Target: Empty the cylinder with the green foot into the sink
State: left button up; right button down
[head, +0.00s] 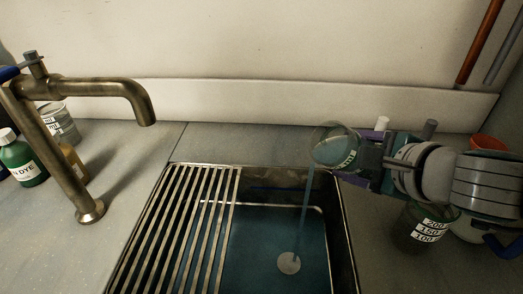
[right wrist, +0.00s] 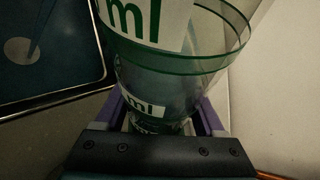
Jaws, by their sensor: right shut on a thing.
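My right gripper (head: 372,155) is shut on a clear cylinder (head: 335,148) with green rings and print. The cylinder is tipped over the right side of the sink (head: 345,230), its mouth towards the left. A thin stream of blue liquid (head: 307,205) falls from the mouth into the basin, near the round drain (head: 289,263). In the right wrist view the cylinder (right wrist: 190,75) sits between the purple fingers (right wrist: 160,120). A green foot cannot be made out. My left gripper is not in view.
A slatted drainer (head: 180,225) covers the sink's left part. A brass tap (head: 75,150) stands left of it, with a green dye bottle (head: 20,160) and a beaker (head: 60,122) behind. A dark graduated container (head: 428,228) stands right of the sink, under my right arm.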

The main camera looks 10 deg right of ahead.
jog(key=shift+w+d+r+n+t+h, duration=0.1)
jog(key=shift+d+n+t+h, duration=0.2)
jog(key=shift+n+h, duration=0.2)
jog(key=shift+w+d+r+n+t+h, duration=0.1)
jog(key=shift+d+n+t+h, duration=0.15)
jog(key=shift+n+h, duration=0.25)
dwell(2.7)
jog(key=shift+s+a+f+n+h, duration=0.15)
jog(key=shift+a+f+n+h, duration=0.35)
jog(key=shift+f, duration=0.2)
dwell(1.8)
jog(key=shift+f+t, duration=0.25)
jog(key=shift+f, duration=0.05)
dwell(0.8)
jog(key=shift+d+n+h, duration=0.1)
jog(key=shift+n+h, duration=0.2)
jog(key=shift+h, duration=0.2)
